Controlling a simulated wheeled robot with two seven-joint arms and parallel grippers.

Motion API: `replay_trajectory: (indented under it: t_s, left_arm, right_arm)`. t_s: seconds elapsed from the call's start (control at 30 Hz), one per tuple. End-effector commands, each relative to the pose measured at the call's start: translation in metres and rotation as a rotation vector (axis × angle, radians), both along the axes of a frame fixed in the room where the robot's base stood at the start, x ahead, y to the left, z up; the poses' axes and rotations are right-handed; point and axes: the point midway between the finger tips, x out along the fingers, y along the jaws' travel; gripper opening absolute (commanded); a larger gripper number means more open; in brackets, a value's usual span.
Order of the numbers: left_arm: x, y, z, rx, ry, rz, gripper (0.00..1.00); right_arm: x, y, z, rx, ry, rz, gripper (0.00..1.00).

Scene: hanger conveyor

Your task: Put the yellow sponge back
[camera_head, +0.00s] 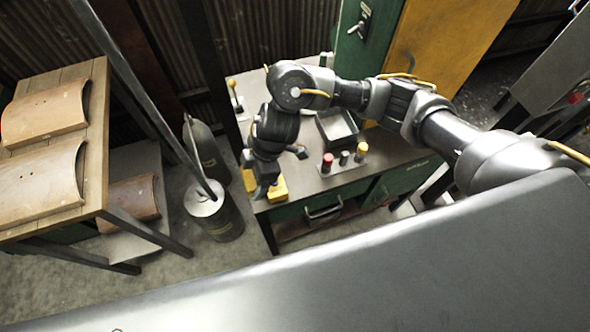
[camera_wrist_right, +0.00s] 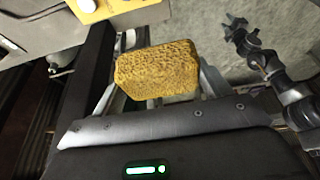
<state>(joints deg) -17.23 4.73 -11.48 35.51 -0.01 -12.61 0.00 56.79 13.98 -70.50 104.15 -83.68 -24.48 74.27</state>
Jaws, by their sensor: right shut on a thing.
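In the right wrist view the yellow sponge (camera_wrist_right: 157,70), a rough rounded block, sits between the two fingers of my right gripper (camera_wrist_right: 157,78), which is shut on it. In the head view my right gripper (camera_head: 262,186) points down at the front left corner of the workbench (camera_head: 395,160). Yellow shows on both sides of it there, and I cannot tell clearly which patch is the sponge. My left arm seems to show at the right of the wrist view, with its gripper (camera_wrist_right: 238,28) small and its jaws unclear; it is out of the head view.
A yellow box with a pale button (camera_wrist_right: 92,8) is near the bench edge in the wrist view. A metal canister (camera_head: 215,217) and a wooden table (camera_head: 85,165) with curved panels stand left.

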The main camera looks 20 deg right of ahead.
Motion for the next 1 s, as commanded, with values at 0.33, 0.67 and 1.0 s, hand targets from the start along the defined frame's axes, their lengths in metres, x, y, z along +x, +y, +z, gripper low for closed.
replay_trajectory:
  t_s: [0.33,0.67,1.0]
  left_arm:
    - [-0.001,-0.001,0.011,-0.001,0.001,0.001,0.36]
    - [0.000,-0.003,0.022,-0.004,0.001,0.002,0.36]
    - [0.001,-0.004,0.024,-0.004,0.000,0.002,0.36]
  right_arm:
    - [0.024,-0.049,-0.021,-0.006,0.003,-0.011,0.55]
    - [0.055,-0.107,-0.074,-0.002,0.003,-0.007,0.55]
    - [0.063,-0.120,-0.094,0.001,0.000,-0.002,0.55]
